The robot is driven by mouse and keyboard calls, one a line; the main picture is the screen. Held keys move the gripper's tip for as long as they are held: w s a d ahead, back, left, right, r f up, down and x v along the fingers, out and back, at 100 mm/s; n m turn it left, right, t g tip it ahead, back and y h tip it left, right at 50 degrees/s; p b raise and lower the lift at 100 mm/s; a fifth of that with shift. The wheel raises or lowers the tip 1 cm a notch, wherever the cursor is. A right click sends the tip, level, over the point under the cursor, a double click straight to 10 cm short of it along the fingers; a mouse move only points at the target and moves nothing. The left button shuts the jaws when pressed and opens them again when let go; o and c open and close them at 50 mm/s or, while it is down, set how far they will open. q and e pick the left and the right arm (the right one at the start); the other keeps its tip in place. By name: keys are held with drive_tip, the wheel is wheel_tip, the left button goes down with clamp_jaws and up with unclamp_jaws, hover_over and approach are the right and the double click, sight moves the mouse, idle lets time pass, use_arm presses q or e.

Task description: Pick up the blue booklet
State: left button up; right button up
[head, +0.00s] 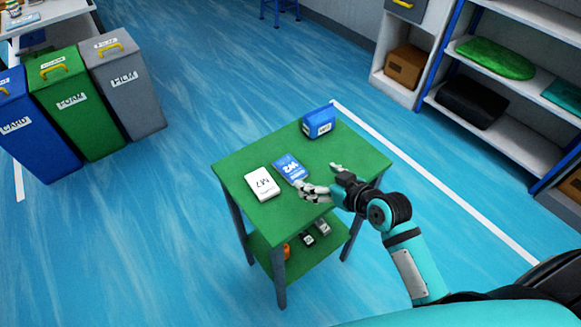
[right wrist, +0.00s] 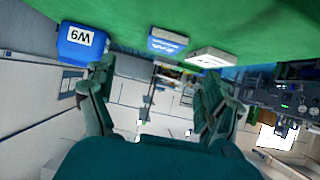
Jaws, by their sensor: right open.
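The blue booklet (head: 290,169) lies flat on the green table top, marked in white that looks like "W2". It also shows in the right wrist view (right wrist: 166,43), where the picture looks upside down and the booklet lies beyond and between the fingers. My right gripper (head: 322,178) is open and empty, low over the table at the right of the booklet. Its spread fingers also show in the right wrist view (right wrist: 156,70). A small gap seems to remain between fingertips and booklet in the head view. My left gripper is out of view.
A white box (head: 262,184) marked M7 lies close left of the booklet. A blue box (head: 319,122) stands at the table's back corner. Small items lie on the lower shelf (head: 285,262). Bins (head: 72,102) stand at left, shelves (head: 510,80) at right. The table's right side is bare.

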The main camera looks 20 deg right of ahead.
sight(293, 170)
drive_tip(key=x, duration=0.5)
drive_tip(key=shift+w+a+f, duration=0.1)
drive_tip(key=shift+w+f, duration=0.1)
drive_tip(key=shift+w, duration=0.1)
drive_tip(key=shift+a+p+x, duration=0.2)
drive_tip(key=shift+p+x, duration=0.35)
drive_tip(key=shift+x, duration=2.05)
drive_tip(key=shift+s+f, duration=0.2)
drive_tip(key=shift+s, duration=0.05)
